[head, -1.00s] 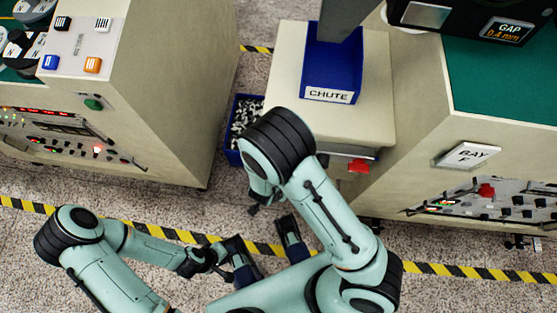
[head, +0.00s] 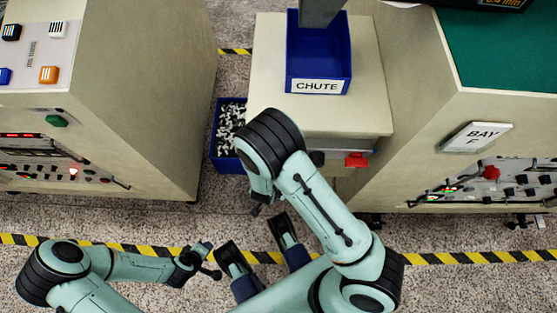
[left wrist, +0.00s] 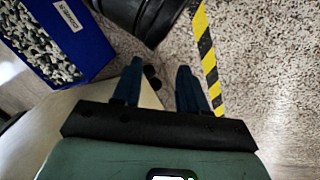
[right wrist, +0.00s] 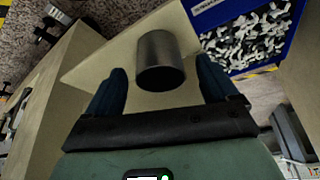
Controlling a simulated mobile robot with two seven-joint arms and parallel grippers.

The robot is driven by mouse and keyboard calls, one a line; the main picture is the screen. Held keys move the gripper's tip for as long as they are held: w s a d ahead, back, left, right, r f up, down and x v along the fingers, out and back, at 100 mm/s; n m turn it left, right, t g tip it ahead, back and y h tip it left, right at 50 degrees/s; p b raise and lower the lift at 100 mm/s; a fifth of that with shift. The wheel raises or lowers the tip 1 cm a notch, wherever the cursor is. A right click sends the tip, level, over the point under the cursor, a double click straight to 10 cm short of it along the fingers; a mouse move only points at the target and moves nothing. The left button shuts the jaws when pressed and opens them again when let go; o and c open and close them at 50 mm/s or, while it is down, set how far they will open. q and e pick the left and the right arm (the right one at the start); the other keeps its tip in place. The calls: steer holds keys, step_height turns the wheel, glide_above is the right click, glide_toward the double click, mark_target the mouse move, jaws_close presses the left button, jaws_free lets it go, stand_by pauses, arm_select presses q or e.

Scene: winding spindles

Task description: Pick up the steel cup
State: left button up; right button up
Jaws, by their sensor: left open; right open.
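The steel cup (right wrist: 160,55) is a plain grey cylinder in the right wrist view, in front of a beige surface (right wrist: 105,65). Its darker end is towards my palm. My right gripper (right wrist: 160,68) is open, with one dark blue finger on each side of the cup in the picture. Gaps show between the fingers and the cup; how deep the cup is between them I cannot tell. My left gripper (left wrist: 159,70) is open and empty, above a beige edge and the speckled floor. I do not see the cup in the head or left wrist view.
A blue bin of small black and white parts (head: 230,130) stands on the floor beside the beige cabinet (head: 365,90) with the blue chute (head: 318,60). Beige machines stand left (head: 140,90) and right (head: 420,140). Striped tape (head: 130,249) crosses the open floor in front.

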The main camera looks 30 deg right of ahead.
steer(key=shift+b+x, duration=0.4)
steer(key=shift+x, duration=0.55)
steer(key=shift+b+x, duration=0.55)
steer(key=shift+x, duration=0.5)
steer(key=shift+r, duration=0.1)
steer(key=c, duration=1.1)
arm_select(q)
steer(key=f, duration=0.1)
steer(key=a+f, duration=0.1)
steer(key=f, duration=0.1)
steer(key=shift+s+a+f, duration=0.15)
steer(key=shift+s, duration=0.1)
